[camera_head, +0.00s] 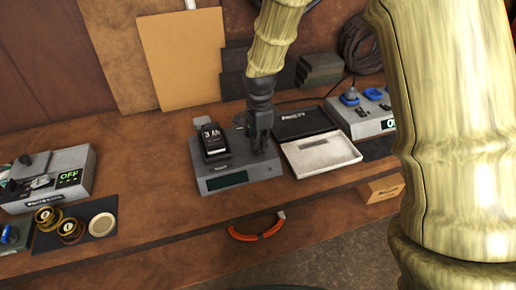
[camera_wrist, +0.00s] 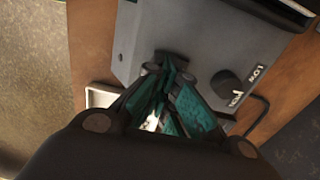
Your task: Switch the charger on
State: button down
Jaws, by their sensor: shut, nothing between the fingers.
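The grey charger (camera_head: 250,170) stands on the wooden bench, its front display dark. A black battery marked 3 Ah (camera_head: 213,141) sits on its left part. My gripper (camera_head: 262,148) points down over the charger's right part, its fingers shut and empty. In the wrist view the shut fingertips (camera_wrist: 168,68) are over the charger's grey top (camera_wrist: 205,40). A black switch lever (camera_wrist: 225,82) lies to the right of the fingers, apart from them in the picture, beside small labels, one seeming to read ON. Whether the fingertips touch the top I cannot tell.
A white-rimmed tray (camera_head: 320,154) stands close right of the charger. Another grey device (camera_head: 365,120) with blue knobs is farther right. At left is a grey unit showing OFF (camera_head: 62,172).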

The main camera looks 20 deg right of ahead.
aim_at(260, 151)
jog(key=shift+f+b, duration=0.35)
jog(key=shift+f, duration=0.75)
dwell(0.9)
jog(key=shift+r+p, duration=3.05)
jog(key=shift+r, duration=0.5)
